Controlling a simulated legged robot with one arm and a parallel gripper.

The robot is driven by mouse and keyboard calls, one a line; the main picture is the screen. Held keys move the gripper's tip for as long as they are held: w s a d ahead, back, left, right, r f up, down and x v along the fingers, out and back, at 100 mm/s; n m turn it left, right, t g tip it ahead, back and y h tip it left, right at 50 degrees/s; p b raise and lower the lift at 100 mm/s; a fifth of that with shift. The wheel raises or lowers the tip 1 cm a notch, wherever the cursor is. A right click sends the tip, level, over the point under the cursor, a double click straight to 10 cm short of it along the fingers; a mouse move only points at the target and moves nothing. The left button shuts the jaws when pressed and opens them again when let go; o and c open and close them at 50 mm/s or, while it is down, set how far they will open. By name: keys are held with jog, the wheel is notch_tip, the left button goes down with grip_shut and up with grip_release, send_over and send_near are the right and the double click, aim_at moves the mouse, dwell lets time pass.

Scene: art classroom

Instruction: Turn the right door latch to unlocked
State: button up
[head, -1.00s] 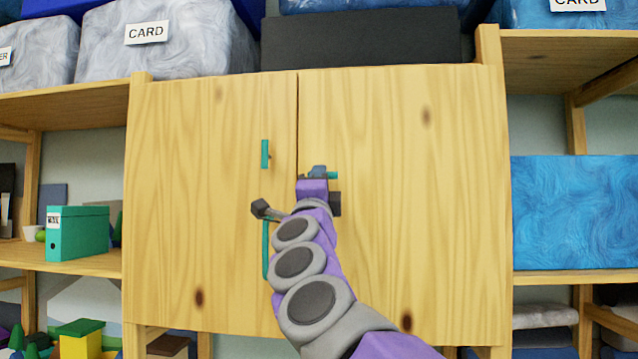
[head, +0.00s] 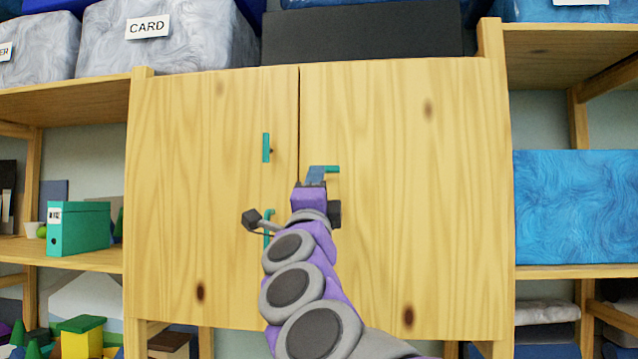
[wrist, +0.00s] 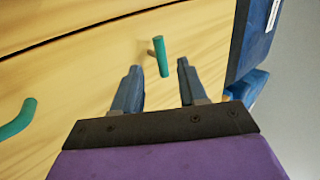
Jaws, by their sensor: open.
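The right door latch (head: 327,169) is a small teal bar on the right door (head: 420,200) of a wooden cabinet, close to the seam. It lies roughly horizontal, pointing right. My gripper (head: 317,176) is open and empty, with its blue fingers just below and left of the latch bar in the head view. In the wrist view the latch (wrist: 162,58) shows between and slightly beyond the two fingertips (wrist: 158,66), apart from both; the exact depth gap is unclear. The left door latch (head: 266,147) is a vertical teal bar. The right door's handle is hidden by my arm in the head view.
A teal handle (head: 268,222) on the left door is partly behind my wrist. Another curved teal handle (wrist: 16,120) sits at the wrist view's left. A black box (head: 360,36) lies on top of the cabinet. Open shelves with boxes flank both sides.

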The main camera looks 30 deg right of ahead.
jog(key=v, duration=1.2)
jog(key=shift+a+b, duration=0.2)
jog(key=shift+b, duration=0.25)
